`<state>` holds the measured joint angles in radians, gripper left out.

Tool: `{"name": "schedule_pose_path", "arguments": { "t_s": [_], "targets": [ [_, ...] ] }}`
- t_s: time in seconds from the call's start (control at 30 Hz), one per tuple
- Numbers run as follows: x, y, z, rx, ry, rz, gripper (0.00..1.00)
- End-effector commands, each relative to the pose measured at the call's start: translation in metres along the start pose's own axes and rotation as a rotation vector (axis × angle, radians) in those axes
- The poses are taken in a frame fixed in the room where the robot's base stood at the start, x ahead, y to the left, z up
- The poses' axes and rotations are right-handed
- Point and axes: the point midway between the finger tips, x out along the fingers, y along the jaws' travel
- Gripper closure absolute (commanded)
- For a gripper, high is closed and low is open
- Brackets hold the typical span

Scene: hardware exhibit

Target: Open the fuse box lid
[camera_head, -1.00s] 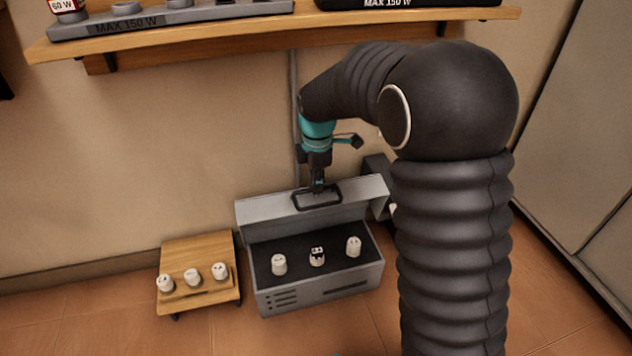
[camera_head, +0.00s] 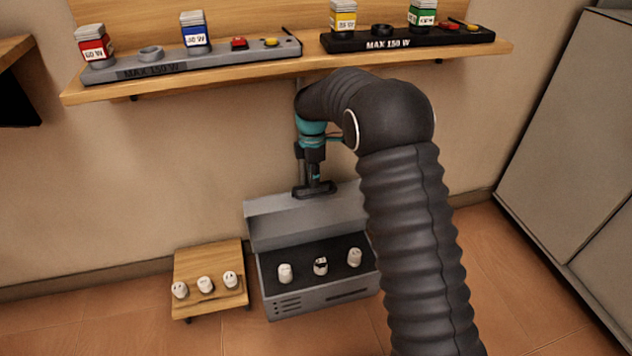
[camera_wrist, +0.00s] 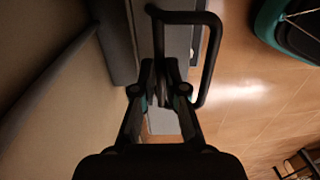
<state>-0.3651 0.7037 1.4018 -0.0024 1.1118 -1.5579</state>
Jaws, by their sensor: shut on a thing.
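The grey fuse box (camera_head: 318,297) sits on the floor against the wall. The middle fuse has dark marks. My gripper (camera_head: 314,190) is at the lid's upper edge, on the dark handle (camera_head: 300,193). In the wrist view my gripper's fingers (camera_wrist: 166,75) are closed together on one end of the handle loop (camera_wrist: 211,50). The right part of the lid is hidden behind my arm.
A small wooden stand (camera_head: 209,261) with three white fuses is left of the box. A wall shelf (camera_head: 220,76) above carries a grey panel (camera_head: 190,62) and a black panel (camera_head: 405,41) with coloured jars. A grey cabinet (camera_head: 580,130) stands at right. Floor in front is clear.

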Motion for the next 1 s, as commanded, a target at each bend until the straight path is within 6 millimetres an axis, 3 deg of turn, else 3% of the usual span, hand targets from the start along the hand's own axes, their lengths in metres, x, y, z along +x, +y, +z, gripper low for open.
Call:
{"name": "schedule_pose_path", "arguments": {
  "t_s": [0.3,0.73,0.77,0.83,1.0],
  "targets": [
    [-0.001,0.037,-0.001,-0.003,0.003,-0.004,1.0],
    [0.003,0.042,-0.003,-0.008,0.0,-0.005,1.0],
    [0.003,0.042,-0.003,-0.008,0.0,-0.006,0.82],
    [0.003,0.042,-0.004,-0.008,0.001,-0.005,0.64],
    [0.001,0.042,-0.004,-0.009,0.001,-0.003,0.64]
  ]
}}
